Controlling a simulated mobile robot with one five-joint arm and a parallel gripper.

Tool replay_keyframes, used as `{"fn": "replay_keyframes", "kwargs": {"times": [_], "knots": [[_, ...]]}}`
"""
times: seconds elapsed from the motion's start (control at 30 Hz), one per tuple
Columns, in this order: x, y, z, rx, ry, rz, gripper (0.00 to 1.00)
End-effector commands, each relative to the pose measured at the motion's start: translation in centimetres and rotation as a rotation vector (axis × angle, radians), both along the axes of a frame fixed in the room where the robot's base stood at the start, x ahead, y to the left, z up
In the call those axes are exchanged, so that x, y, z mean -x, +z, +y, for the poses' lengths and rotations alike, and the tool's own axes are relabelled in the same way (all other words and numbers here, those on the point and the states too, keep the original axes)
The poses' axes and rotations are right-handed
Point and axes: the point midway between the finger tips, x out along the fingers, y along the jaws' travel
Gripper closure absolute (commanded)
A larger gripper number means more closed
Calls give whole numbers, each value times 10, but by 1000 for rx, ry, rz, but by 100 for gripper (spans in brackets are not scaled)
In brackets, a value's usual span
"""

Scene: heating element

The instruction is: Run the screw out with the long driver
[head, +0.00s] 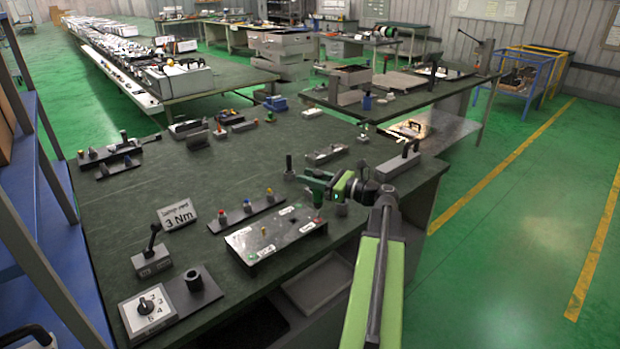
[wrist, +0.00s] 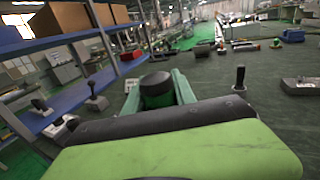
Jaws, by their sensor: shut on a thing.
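My gripper (head: 318,184) is over the right end of the light metal plate (head: 285,232) on the green bench. It is shut on an upright driver with a green handle (head: 318,199), whose lower end points down at the plate; whether it touches a screw cannot be told. In the wrist view, the dark round top of the driver (wrist: 157,88) sits between my two green fingers. A small yellow-topped piece (head: 264,232) stands on the plate. The screw under the driver is hidden or too small to see.
A dark rack (head: 246,213) with red, blue and yellow tops lies behind the plate. A "3 Nm" sign (head: 178,215), a lever box (head: 152,258) and a numbered dial box (head: 148,311) stand to the left.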

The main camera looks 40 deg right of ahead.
Motion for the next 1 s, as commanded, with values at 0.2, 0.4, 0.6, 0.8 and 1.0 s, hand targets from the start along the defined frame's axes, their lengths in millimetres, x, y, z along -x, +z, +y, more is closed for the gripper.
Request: {"fn": "replay_keyframes", "kwargs": {"times": [0.2,0.4,0.6,0.8,1.0], "knots": [[0,1,0,0,0,-1,100],[0,1,0,0,0,-1,100],[0,-1,0,0,0,-1,100],[0,-5,0,0,0,-1,100],[0,-9,0,0,0,-1,100]]}}
